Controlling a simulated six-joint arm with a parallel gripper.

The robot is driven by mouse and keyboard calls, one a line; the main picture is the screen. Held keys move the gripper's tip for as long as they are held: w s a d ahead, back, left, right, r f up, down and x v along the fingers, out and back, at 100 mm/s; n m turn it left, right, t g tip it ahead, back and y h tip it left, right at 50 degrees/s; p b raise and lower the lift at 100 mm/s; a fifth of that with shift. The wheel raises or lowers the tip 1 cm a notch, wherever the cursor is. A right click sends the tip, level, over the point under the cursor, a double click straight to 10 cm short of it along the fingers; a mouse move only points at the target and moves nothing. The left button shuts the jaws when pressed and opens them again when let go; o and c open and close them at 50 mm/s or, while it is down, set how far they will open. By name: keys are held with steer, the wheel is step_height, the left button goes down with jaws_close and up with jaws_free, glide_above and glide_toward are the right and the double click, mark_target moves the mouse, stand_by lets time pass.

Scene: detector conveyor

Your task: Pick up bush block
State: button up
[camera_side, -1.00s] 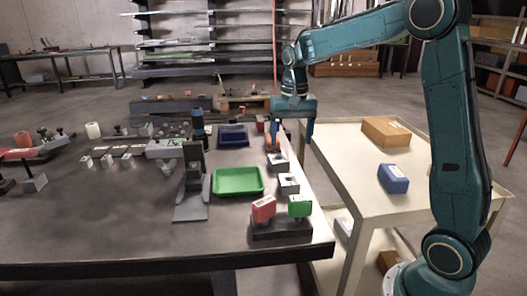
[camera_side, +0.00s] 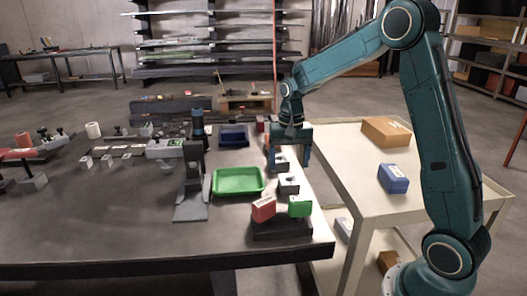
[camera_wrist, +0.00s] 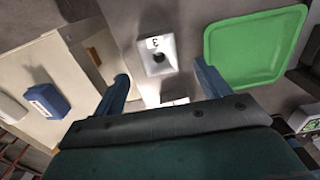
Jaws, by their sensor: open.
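Two pale grey blocks with a hole in the top stand on the dark table's right side; I take these as the bush blocks. The nearer block (camera_side: 288,184) is clear of my gripper. The farther block (camera_side: 281,163) is partly hidden behind or between my gripper's fingers. My gripper (camera_side: 289,165) is open, pointing down, with nothing held. In the wrist view, one block (camera_wrist: 156,56), marked "3", lies just beyond the fingertips (camera_wrist: 162,76). Another block (camera_wrist: 175,101) shows between the fingers, mostly hidden by the gripper body. I cannot tell its exact gap to the fingers.
A dark holder (camera_side: 282,230) with red and green blocks stands in front. A cart (camera_side: 345,180) with a blue box (camera_side: 393,178) and a cardboard box (camera_side: 386,131) stands right.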

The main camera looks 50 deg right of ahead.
mark_target(289, 179)
steer(key=shift+f, duration=0.75)
steer(key=shift+s+f, duration=0.1)
steer(key=shift+f, duration=2.5)
steer(key=c, duration=1.3)
